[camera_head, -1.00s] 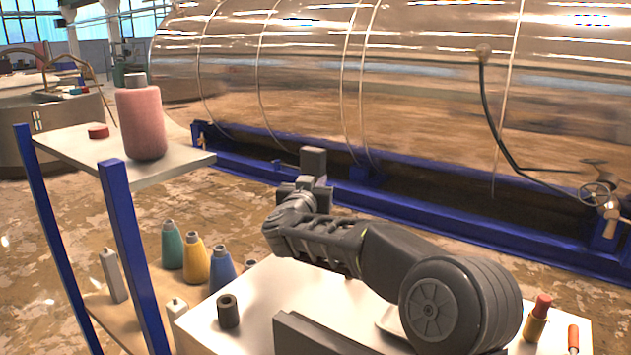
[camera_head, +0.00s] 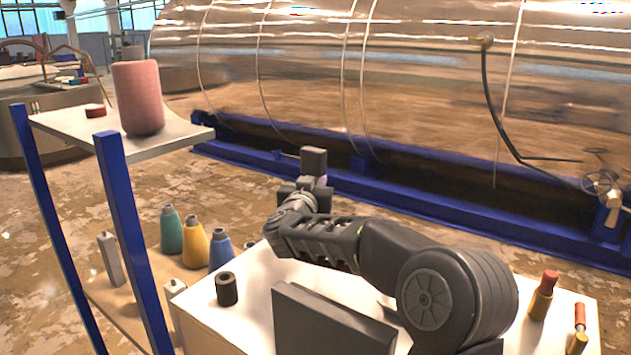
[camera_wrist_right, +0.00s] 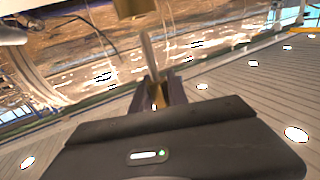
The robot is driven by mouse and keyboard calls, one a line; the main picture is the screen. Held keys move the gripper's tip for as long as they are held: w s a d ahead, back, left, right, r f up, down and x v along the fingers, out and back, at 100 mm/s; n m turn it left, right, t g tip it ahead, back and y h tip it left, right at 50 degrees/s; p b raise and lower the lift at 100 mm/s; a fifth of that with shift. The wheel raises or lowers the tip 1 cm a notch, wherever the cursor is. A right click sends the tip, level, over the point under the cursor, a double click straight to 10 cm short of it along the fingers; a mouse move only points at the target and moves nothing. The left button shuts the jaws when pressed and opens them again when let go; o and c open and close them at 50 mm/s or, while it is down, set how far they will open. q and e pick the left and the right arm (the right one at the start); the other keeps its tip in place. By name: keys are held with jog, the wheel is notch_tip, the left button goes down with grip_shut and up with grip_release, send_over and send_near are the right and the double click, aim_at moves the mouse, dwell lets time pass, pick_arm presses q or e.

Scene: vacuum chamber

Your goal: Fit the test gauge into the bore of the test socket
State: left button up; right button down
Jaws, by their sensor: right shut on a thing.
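My right gripper (camera_wrist_right: 158,92) is shut on a brass-coloured piece with a slim grey pin (camera_wrist_right: 147,45), likely the test gauge. The pin points up in the right wrist view, toward a brass-coloured block (camera_wrist_right: 133,7) cut off by the top edge. I cannot tell whether pin and block touch, or whether this block is the test socket. In the head view my right arm reaches over the white table to a dark wrist (camera_head: 306,190); its fingers and the held piece are hidden there. A dark hollow cylinder (camera_head: 227,290) stands upright on the table's left. My left gripper is not in view.
The white table (camera_head: 200,318) also carries a dark upright slab (camera_head: 320,322) and red-topped brass pieces (camera_head: 542,297). A blue-legged shelf (camera_head: 180,140) at left holds a pink cylinder (camera_head: 138,98), with coloured bottles (camera_head: 195,248) beyond the table. A large metal chamber (camera_head: 430,90) fills the back.

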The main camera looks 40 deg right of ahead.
jog(key=shift+p, duration=0.6)
dwell(1.3)
jog(key=shift+f, duration=0.15)
jog(key=shift+f+b, duration=1.5)
jog(key=shift+f, duration=0.5)
jog(key=shift+r, duration=0.1)
jog(key=shift+p, duration=0.55)
dwell(0.3)
dwell(0.5)
jog(key=shift+f+p, duration=0.35)
jog(key=shift+p, duration=0.05)
dwell(1.3)
jog(key=shift+f, duration=0.15)
dwell(0.3)
